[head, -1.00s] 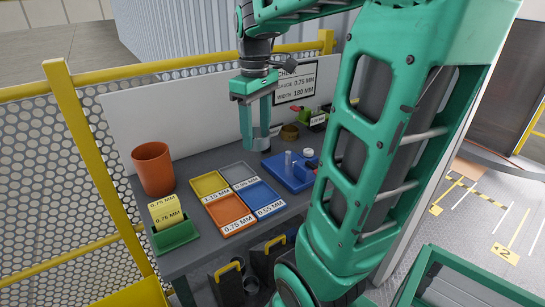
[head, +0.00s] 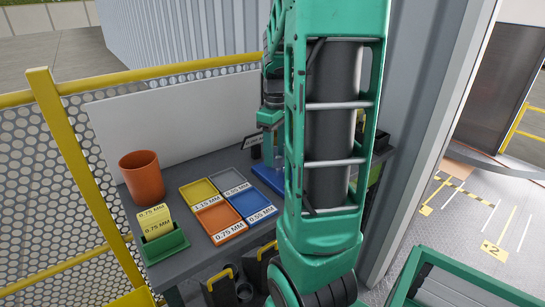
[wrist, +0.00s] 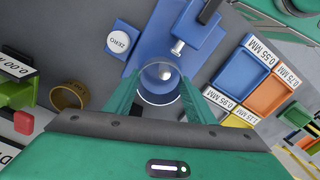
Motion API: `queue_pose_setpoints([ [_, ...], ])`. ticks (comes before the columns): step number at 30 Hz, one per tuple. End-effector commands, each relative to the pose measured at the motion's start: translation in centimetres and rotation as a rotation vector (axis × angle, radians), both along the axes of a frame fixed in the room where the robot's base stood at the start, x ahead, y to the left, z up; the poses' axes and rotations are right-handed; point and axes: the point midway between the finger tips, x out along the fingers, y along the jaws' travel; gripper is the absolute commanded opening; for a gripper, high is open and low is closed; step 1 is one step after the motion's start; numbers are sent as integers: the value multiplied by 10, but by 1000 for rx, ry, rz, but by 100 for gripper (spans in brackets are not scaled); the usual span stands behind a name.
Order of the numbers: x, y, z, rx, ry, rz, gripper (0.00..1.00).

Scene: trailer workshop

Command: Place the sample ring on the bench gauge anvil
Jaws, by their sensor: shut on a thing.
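My gripper (wrist: 158,100) is shut on the sample ring (wrist: 160,99), a thin clear-looking ring between its fingertips in the wrist view. Through the ring's opening a small pale metal tip shows, with the blue bench gauge (wrist: 150,45) below. Whether the ring is above the anvil or touching it, I cannot tell. The gauge has a metal spindle (wrist: 178,47) and a white ZERO button (wrist: 120,39). In the head view, the gripper (head: 268,150) is over the blue gauge (head: 266,177), and my arm hides most of both.
Yellow, grey, orange (head: 222,222) and blue (head: 253,205) labelled trays lie left of the gauge. A terracotta cup (head: 142,178) and a green card holder (head: 163,245) stand further left. A brass ring (wrist: 68,95) and a green-and-red device (wrist: 18,95) lie close to the gripper.

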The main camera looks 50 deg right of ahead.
Motion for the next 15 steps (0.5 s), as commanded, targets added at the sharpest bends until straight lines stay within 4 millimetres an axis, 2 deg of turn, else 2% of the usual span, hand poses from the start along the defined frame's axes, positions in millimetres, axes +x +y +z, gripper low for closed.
queue_pose_setpoints([
  [4,0,0,-15,1,1,0,24],
  [15,0,0,-19,0,0,-1,24],
])
